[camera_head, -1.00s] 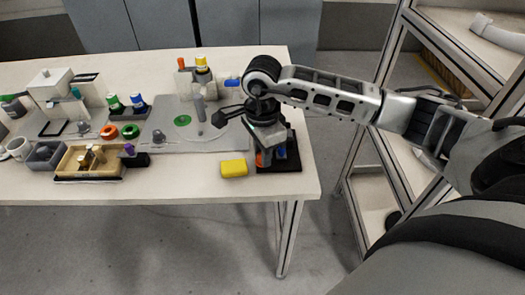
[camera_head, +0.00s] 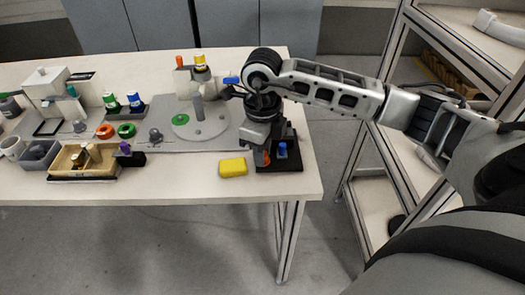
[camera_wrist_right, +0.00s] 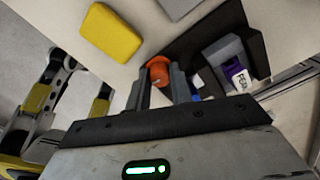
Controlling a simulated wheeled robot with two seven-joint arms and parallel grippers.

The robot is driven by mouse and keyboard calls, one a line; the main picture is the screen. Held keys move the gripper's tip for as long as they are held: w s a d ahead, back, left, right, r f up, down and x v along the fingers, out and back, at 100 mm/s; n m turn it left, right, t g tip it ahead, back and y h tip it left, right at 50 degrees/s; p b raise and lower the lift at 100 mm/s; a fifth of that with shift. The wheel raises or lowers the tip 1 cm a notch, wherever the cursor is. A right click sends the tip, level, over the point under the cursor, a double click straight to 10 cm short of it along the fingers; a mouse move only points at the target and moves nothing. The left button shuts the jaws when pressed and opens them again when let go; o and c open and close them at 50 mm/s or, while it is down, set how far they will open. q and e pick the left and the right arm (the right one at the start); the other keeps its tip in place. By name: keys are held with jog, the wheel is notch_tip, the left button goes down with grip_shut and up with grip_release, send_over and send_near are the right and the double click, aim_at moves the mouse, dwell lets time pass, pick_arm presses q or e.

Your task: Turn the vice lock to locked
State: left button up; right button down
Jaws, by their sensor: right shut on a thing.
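My right gripper (camera_head: 264,150) points down over a black base (camera_head: 290,166) at the table's right front corner. Its jaws are shut on an orange knob (camera_wrist_right: 158,68), which shows between the fingers in the wrist view. In the head view the orange knob (camera_head: 263,158) is partly covered by the gripper. A blue part (camera_head: 282,149) stands on the base just right of the gripper. The wrist view also shows a grey block with a purple, lettered face (camera_wrist_right: 235,73) on the base. I cannot read a locked or unlocked mark.
A yellow block (camera_head: 233,167) lies just left of the base. Further left are a grey plate with a round disc (camera_head: 203,122), coloured rings, bottles and a wooden tray (camera_head: 68,172). A metal shelf rack (camera_head: 375,160) stands right of the table.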

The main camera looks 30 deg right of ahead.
jog(key=m, duration=0.5)
jog(key=shift+r+m, duration=0.1)
jog(key=shift+m, duration=0.8)
jog(key=shift+w, duration=0.1)
jog(key=c, duration=1.2)
grip_release()
jog(key=shift+c, duration=0.2)
